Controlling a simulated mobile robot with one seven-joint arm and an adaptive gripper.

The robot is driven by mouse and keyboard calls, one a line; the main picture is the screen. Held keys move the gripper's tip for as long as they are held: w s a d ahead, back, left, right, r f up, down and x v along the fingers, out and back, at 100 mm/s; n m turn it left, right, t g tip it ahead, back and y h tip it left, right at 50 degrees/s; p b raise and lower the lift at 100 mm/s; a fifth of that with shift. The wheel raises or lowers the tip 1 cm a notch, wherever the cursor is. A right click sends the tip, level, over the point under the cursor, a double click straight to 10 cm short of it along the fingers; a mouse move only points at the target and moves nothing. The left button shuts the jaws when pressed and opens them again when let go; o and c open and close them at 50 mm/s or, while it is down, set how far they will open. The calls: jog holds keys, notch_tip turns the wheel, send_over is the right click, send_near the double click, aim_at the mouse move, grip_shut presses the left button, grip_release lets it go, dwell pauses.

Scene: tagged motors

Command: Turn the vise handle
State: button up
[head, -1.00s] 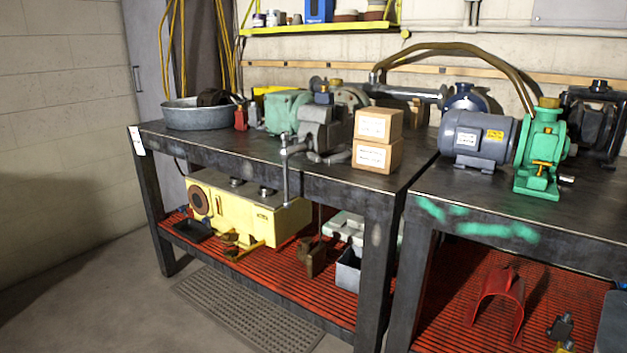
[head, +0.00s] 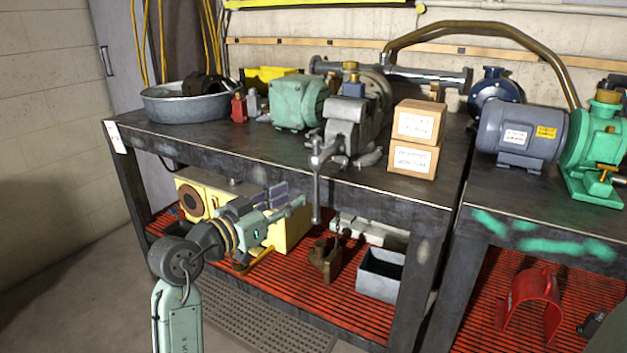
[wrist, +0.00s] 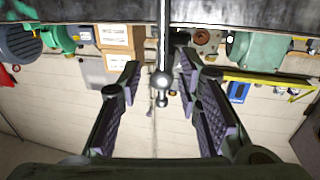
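The grey vise (head: 347,128) is mounted at the front edge of the left workbench. Its metal handle (head: 317,190) hangs nearly upright below the screw end, in front of the bench edge. My gripper (head: 290,197) is open, just left of the handle in the head view and near its lower half. In the wrist view, my gripper (wrist: 157,72) has its two padded fingers spread. The handle (wrist: 162,45) shows there as a bright rod with a ball end, between the fingertips in the picture. No contact is visible, and its exact depth relative to the fingers is unclear.
The bench top (head: 240,150) is just above my gripper. Two stacked cardboard boxes (head: 415,138) stand right of the vise. A yellow machine (head: 200,200) sits on the red lower shelf behind my arm, beside a grey bin (head: 380,274).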

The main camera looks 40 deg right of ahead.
jog(key=d, duration=0.3)
jog(key=w+d+p, duration=0.1)
jog(key=d, duration=0.2)
jog(key=w+d+p, duration=0.1)
jog(key=d, duration=0.2)
jog(key=shift+w+d, duration=0.1)
jog(key=shift+d, duration=0.2)
jog(key=shift+c, duration=0.4)
grip_shut()
